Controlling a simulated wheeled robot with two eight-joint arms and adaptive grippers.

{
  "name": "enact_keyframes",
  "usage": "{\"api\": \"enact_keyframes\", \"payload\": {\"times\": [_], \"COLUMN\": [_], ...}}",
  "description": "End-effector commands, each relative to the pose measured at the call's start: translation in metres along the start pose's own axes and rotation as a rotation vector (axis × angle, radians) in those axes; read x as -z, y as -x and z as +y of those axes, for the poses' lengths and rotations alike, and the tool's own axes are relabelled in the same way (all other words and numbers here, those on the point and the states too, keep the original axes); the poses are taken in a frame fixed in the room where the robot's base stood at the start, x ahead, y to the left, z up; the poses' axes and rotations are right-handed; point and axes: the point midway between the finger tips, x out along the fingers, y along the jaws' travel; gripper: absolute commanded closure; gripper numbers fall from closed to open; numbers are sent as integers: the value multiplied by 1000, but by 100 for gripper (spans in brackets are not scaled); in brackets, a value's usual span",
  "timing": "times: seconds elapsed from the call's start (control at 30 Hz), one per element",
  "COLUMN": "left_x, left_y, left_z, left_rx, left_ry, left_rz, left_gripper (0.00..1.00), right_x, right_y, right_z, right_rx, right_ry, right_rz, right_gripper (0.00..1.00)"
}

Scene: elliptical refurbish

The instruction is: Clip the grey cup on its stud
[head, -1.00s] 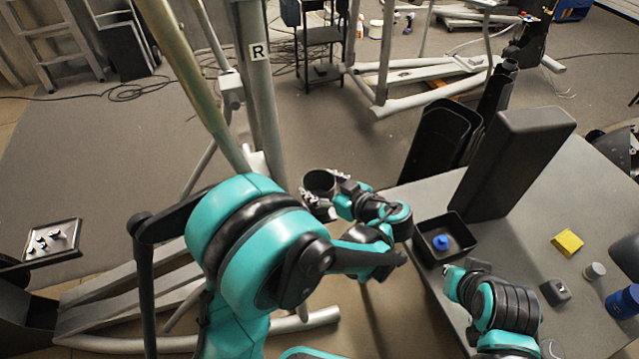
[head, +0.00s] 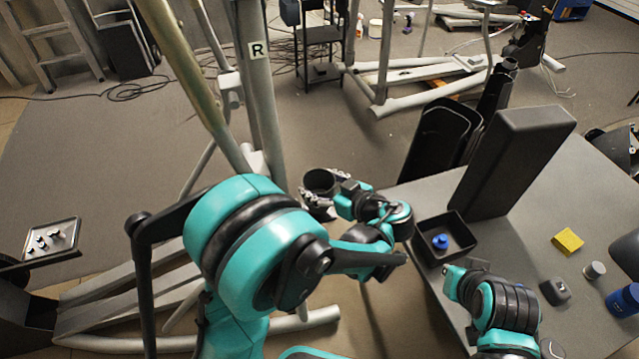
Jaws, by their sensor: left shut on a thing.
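The grey cup (head: 321,180) is a dark, round, open-topped cup in the middle of the head view, tilted so that its mouth faces up toward the camera. My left gripper (head: 319,204) is shut on the cup and holds it in the air, just right of the grey upright post (head: 262,95) marked R. The cup appears apart from the post, though the depth between them is hard to judge. I cannot pick out the stud. My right gripper (head: 457,281) is over the near left side of the grey table; its fingers do not show clearly.
The grey table (head: 520,240) bears a black tray (head: 463,228) with a blue piece, a tall dark box (head: 513,165), a yellow sponge (head: 567,241) and small items. A small parts tray (head: 52,240) is at far left. Tubes of the machine stand close by my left arm.

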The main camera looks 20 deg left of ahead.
Motion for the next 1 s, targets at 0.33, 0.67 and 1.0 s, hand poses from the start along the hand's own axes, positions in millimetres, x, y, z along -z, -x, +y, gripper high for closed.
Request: {"api": "enact_keyframes", "payload": {"times": [0.33,0.67,1.0], "left_x": [-4,-12,-14], "left_y": [-2,-5,-6], "left_z": [0,0,0], "left_rx": [0,0,0], "left_ry": [0,0,0], "left_rz": [0,0,0], "left_gripper": [73,73,73], "right_x": [-3,-7,-8], "right_y": [-4,-10,-11], "right_z": [0,0,0], "right_rx": [0,0,0], "right_ry": [0,0,0], "right_rz": [0,0,0], "right_gripper": [100,100,100]}}
